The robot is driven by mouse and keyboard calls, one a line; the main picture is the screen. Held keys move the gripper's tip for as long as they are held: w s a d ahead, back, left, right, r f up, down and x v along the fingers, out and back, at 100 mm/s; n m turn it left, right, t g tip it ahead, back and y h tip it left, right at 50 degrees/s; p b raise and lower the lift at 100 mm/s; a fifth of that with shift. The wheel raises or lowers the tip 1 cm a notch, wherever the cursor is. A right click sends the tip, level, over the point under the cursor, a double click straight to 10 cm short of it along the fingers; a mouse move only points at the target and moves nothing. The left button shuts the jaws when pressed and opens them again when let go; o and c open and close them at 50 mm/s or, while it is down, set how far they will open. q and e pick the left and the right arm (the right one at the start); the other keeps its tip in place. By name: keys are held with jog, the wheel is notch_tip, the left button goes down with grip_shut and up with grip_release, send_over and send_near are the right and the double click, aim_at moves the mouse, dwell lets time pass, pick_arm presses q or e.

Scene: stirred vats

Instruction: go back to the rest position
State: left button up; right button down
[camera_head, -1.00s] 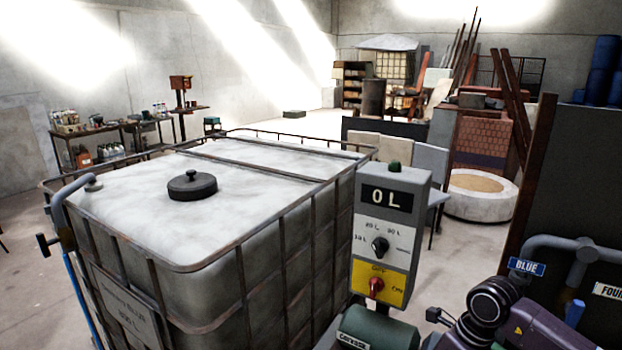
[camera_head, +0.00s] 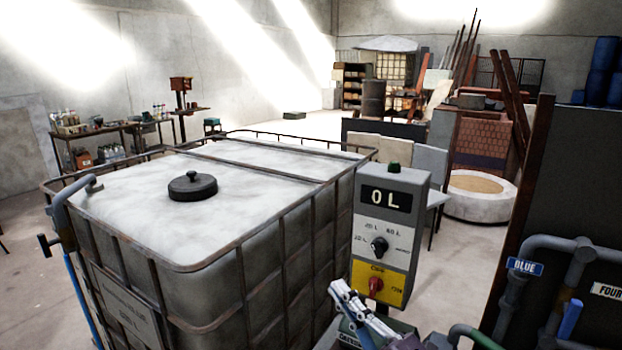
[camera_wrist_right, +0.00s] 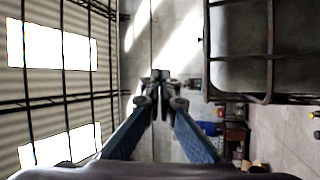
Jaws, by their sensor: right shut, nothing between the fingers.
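My right gripper (camera_head: 342,292) shows at the bottom centre of the head view, in front of the lower part of the grey control box (camera_head: 390,215). Its pale fingers point up and to the left. In the right wrist view the two fingers (camera_wrist_right: 160,78) meet at their tips, shut with nothing between them. The control box reads 0 L and has a black dial (camera_head: 379,247) and a red knob (camera_head: 375,285) on a yellow panel. The gripper is left of the red knob; I cannot tell whether they touch. My left gripper is not in view.
A large caged white tank (camera_head: 215,215) with a black lid (camera_head: 193,186) fills the left and middle. Grey pipes with a BLUE label (camera_head: 525,266) stand at the right. A green motor housing (camera_head: 350,335) is partly hidden below the gripper.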

jog(key=s+d+f+m+g+h, duration=0.2)
jog(key=s+d+f+m+h, duration=0.1)
jog(key=d+f+m+h, duration=0.6)
jog(key=s+d+f+m+g+h, duration=0.35)
jog(key=d+f+m, duration=0.4)
jog(key=f, duration=0.25)
jog(key=s+a+f+m+g, duration=0.15)
jog(key=s+f+g, duration=0.25)
jog(key=s+f, duration=0.5)
jog(key=s+f+m+g, duration=0.2)
jog(key=s+f+g, duration=0.25)
jog(key=s, duration=0.75)
jog(key=s+f+g+b, duration=0.1)
jog(key=s+f+b, duration=0.1)
jog(key=f, duration=1.4)
jog(key=s+f+g+b, duration=0.1)
jog(key=s+f, duration=0.1)
jog(key=f, duration=1.4)
jog(key=s+d+f+g+b, duration=0.1)
jog(key=s+d+f+b, duration=0.1)
jog(key=s+f, duration=1.3)
jog(key=shift+s+d+f, duration=0.35)
jog(key=shift+s+d, duration=0.1)
jog(key=shift+s, duration=0.05)
